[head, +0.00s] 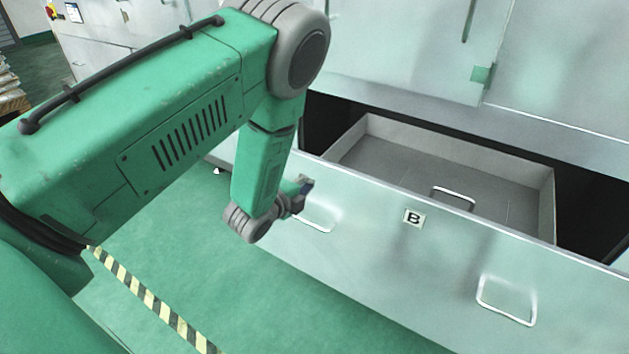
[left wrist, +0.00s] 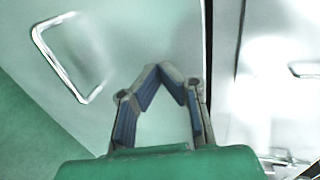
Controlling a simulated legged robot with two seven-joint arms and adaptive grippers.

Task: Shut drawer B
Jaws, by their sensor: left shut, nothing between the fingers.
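Drawer B (head: 385,262) stands pulled out from the machine in the head view, and its empty grey tray inside is exposed. Its pale front carries a label B (head: 413,218) and two wire handles, a left one (head: 318,222) and a right one (head: 507,300). My left gripper (head: 303,190) is beside the drawer front, near the left handle. In the left wrist view my left gripper (left wrist: 158,70) has its fingertips together with nothing between them, over the pale front, and a handle (left wrist: 70,60) shows to its left. Whether it touches the front I cannot tell. My right gripper is not in view.
The pale machine cabinet (head: 390,60) rises behind the drawer. A black-and-yellow floor stripe (head: 150,300) crosses the green floor (head: 270,310), which is clear before the drawer. A loose metal handle shape (head: 453,198) shows inside the tray.

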